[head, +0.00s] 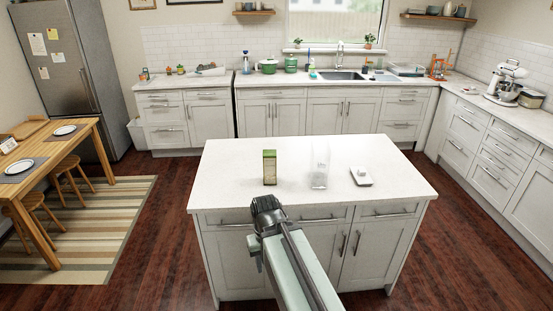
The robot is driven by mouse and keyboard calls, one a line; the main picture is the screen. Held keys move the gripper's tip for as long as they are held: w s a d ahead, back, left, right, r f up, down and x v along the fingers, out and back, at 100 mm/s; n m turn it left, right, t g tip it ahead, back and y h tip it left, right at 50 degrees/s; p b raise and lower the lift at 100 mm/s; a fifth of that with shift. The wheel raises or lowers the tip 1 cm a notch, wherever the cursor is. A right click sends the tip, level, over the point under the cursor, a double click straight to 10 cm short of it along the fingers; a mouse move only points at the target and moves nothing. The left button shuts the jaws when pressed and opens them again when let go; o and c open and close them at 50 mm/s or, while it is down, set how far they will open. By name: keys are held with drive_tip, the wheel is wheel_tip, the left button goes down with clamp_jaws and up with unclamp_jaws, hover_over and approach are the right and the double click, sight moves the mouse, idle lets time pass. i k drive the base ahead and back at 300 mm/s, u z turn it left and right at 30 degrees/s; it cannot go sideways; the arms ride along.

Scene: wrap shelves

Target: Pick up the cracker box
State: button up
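A green upright box (269,168) stands on the white top of the kitchen island (225,165), near its front edge. It looks like the cracker box, but its label is too small to read. My gripper (265,204) is at the front edge of the island, below and in front of the box in the picture, and appears apart from it. The gripper is dark and seen from behind, so its fingertips are not clear. I see nothing held in it.
To the right of the box stand a clear container (320,168) and a small white item (361,176). The island top is otherwise clear. A wooden table (60,145) with stools is at the left. Counters (290,78) line the back and right walls.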

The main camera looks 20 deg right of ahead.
sight(268, 157)
drive_tip(key=i, duration=1.2)
drive_tip(key=u, duration=0.95)
drive_tip(key=i, duration=0.9)
drive_tip(key=u, duration=0.6)
drive_tip(key=k, duration=0.7)
drive_tip(key=u, duration=0.25)
drive_tip(key=i, duration=0.7)
drive_tip(key=z, duration=0.1)
